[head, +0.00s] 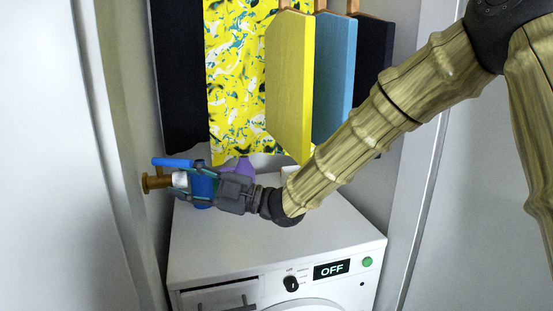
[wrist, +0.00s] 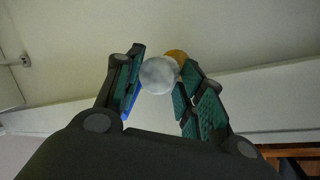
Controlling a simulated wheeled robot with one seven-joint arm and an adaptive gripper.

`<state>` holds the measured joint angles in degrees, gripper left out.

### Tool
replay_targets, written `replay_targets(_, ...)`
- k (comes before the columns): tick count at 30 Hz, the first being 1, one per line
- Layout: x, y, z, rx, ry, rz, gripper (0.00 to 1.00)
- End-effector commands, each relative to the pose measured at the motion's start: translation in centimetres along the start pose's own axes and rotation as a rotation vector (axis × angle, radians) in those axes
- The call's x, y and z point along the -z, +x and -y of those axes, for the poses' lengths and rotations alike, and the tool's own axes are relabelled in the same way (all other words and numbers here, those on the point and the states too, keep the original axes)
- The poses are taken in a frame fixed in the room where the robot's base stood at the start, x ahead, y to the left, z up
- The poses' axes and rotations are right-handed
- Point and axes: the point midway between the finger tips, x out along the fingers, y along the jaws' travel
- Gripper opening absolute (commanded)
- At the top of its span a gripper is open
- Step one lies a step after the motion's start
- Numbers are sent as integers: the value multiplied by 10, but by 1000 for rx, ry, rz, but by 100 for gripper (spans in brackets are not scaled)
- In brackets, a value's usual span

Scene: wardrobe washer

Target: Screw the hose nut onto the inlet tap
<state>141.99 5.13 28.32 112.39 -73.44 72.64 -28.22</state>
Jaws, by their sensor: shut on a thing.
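The brass inlet tap (head: 155,182) sticks out from the left wall of the niche, with a blue lever (head: 173,162) on top. The white hose nut (head: 180,180) is at the tap's outlet end, in line with it. My gripper (head: 182,183) points left and is shut on the nut. In the wrist view the nut shows as a pale round disc (wrist: 158,75) between the two fingers, with some brass tap (wrist: 178,57) behind it. I cannot tell how far the nut is on the thread. No hose is clearly visible.
The white washer (head: 270,240) stands below; its display reads OFF. A blue object (head: 203,188) and a purple one (head: 240,168) stand behind my gripper. Clothes, including a yellow one (head: 290,80), hang above. White walls or doors close in on both sides.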

Motion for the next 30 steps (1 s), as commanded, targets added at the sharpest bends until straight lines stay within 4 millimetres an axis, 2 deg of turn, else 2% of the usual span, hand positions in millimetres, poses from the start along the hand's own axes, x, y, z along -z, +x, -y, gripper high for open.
replay_targets(2,0,0,-2,-2,-1,0,6)
replay_targets(14,4,2,-7,24,172,73,5)
replay_targets(15,3,1,-4,26,184,78,40)
replay_targets(19,1,0,-2,25,180,76,64)
replay_targets(30,1,-2,-2,25,180,75,64)
